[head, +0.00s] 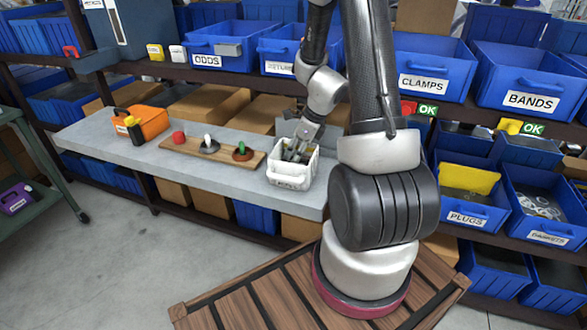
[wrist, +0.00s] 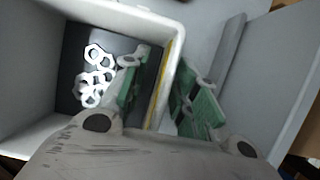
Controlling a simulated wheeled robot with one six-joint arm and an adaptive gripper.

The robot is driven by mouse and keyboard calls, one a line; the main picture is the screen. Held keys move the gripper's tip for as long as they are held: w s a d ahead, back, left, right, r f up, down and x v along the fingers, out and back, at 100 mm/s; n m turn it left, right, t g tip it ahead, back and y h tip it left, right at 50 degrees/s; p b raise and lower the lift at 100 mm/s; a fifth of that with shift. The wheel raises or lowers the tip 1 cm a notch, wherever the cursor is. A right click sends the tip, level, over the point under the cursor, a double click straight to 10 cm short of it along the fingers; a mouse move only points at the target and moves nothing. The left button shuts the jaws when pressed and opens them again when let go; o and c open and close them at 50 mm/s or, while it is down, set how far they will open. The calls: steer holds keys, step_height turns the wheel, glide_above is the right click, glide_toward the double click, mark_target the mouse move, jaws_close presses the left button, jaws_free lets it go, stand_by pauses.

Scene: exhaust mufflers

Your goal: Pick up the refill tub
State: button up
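The refill tub is a white open box (head: 290,180) near the right end of the grey bench in the head view. In the wrist view its pale wall and rim (wrist: 150,18) surround a dark floor with several white metal rings (wrist: 95,75). My gripper (head: 298,150) points down at the tub. In the wrist view my gripper (wrist: 166,75) is open, with one green-padded finger inside the tub and the other outside, one side wall between them. Gaps show beside the wall; I cannot tell whether either pad touches it.
A wooden board (head: 212,150) with red, white and green-topped pieces lies left of the tub. An orange box (head: 150,122) and a dark bottle with a yellow top (head: 134,131) stand farther left. Blue bins (head: 430,82) fill the shelves behind and right.

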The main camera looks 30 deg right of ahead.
jaws_close()
